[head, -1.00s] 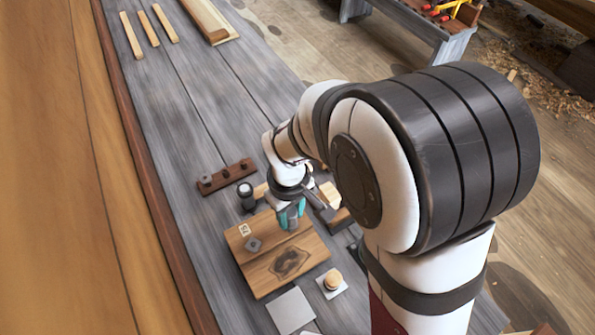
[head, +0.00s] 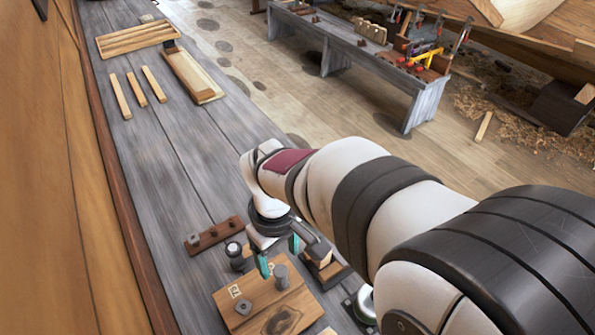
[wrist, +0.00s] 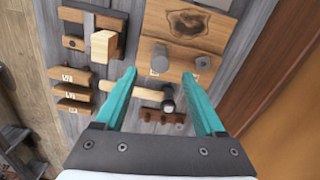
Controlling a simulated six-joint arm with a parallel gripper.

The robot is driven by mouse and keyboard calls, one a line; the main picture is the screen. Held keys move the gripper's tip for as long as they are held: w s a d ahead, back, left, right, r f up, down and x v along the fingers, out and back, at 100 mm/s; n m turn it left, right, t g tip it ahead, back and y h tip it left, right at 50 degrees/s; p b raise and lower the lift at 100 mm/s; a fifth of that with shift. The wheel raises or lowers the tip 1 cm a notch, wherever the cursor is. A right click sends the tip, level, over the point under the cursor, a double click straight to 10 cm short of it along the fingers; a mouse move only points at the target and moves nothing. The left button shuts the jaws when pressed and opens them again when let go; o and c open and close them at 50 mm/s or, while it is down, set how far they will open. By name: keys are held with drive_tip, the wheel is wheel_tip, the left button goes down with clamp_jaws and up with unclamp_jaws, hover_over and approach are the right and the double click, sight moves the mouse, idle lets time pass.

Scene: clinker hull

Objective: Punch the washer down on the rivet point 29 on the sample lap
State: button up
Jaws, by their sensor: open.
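The wooden sample lap (head: 262,318) lies on the grey bench, with a dark figure on its face and a small pale number label (head: 234,291). A grey washer-like piece (head: 243,306) sits on it near the label and also shows in the wrist view (wrist: 202,63). A grey cylinder, seemingly the punch (head: 282,276), stands upright on the lap, apart from that piece; it shows in the wrist view (wrist: 159,60). My gripper (head: 278,256) is open and empty above the bench; its teal fingertips (wrist: 160,75) show in the wrist view.
A hammer (wrist: 150,96) lies beside the lap, its head (head: 235,255) near a dark pegged rack (head: 215,236). A wooden block (wrist: 103,46) on a dark base and labelled wooden strips (wrist: 75,90) are nearby.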

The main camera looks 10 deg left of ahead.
drive_tip(key=shift+r, duration=0.2)
drive_tip(key=shift+w+a+f+m, duration=0.1)
drive_tip(key=shift+w+a+m, duration=0.1)
drive_tip(key=shift+m, duration=0.1)
drive_tip(key=c, duration=0.3)
drive_tip(key=w+a+f+m, duration=0.1)
drive_tip(key=a+m, duration=0.1)
drive_tip(key=m, duration=0.2)
drive_tip(key=w+a+f+m, duration=0.1)
drive_tip(key=w+a+m, duration=0.1)
drive_tip(key=m, duration=0.1)
drive_tip(key=w+a+m, duration=0.1)
drive_tip(key=m, duration=0.3)
drive_tip(key=shift+w+a+f+m, duration=0.3)
drive_tip(key=shift+w+a+f, duration=0.1)
drive_tip(key=a+m, duration=0.1)
drive_tip(key=m, duration=0.1)
drive_tip(key=w+a+f+m, duration=0.1)
drive_tip(key=m, duration=0.1)
drive_tip(key=w+a+f+m, duration=0.1)
drive_tip(key=m, duration=0.2)
drive_tip(key=shift+w+f, duration=0.15)
drive_tip(key=shift+a+f, duration=0.1)
drive_tip(key=shift+f, duration=0.15)
wheel_tip(320, 180, down, 8)
drive_tip(key=shift+f, duration=0.25)
